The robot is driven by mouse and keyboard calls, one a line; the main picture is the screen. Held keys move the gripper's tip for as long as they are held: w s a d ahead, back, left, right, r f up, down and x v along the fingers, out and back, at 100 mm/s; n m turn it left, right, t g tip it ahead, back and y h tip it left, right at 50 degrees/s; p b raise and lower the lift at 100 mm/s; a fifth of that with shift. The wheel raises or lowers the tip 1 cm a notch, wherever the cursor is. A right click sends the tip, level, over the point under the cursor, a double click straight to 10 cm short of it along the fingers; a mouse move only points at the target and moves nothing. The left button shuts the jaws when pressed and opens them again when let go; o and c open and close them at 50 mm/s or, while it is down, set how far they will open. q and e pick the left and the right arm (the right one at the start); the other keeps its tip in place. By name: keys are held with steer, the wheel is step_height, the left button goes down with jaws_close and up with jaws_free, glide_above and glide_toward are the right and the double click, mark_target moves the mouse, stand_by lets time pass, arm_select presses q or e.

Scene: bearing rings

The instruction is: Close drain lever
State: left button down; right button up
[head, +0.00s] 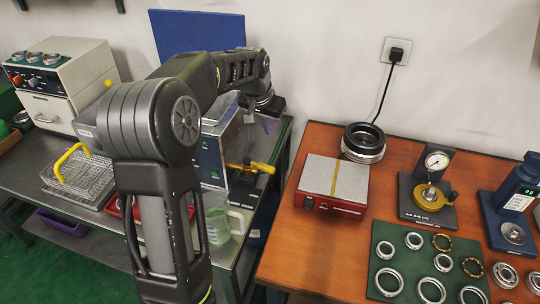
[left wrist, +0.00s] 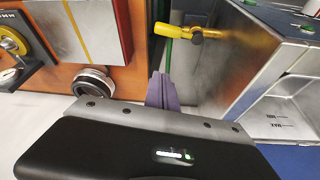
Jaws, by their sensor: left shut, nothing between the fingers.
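The drain lever (head: 262,167) is a yellow handle on a brass valve (head: 238,169) at the right side of the metal tank (head: 212,145). It points right, away from the tank wall. In the left wrist view the lever (left wrist: 173,31) extends left from the valve, with the tank (left wrist: 245,60) on the right. My left gripper (head: 268,124) is above and behind the lever, near the tank's back right corner. Its purple fingers (left wrist: 162,91) are shut and empty, apart from the lever. My right gripper is not in view.
A green-tinted measuring jug (head: 220,226) stands below the valve. The wooden table (head: 290,235) to the right holds a red-based box (head: 333,186), a stacked bearing ring (head: 363,142) and a dial gauge (head: 428,185). A gap separates the two tables.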

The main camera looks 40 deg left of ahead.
mark_target(259, 165)
arm_select(q)
step_height(259, 165, down, 11)
steer(key=p, duration=0.2)
steer(key=shift+p, duration=0.4)
steer(key=shift+s+f, duration=0.1)
stand_by(0.3)
steer(key=shift+s+d+m+b, duration=0.1)
steer(key=shift+s+m+b, duration=0.15)
steer(key=shift+b, duration=0.35)
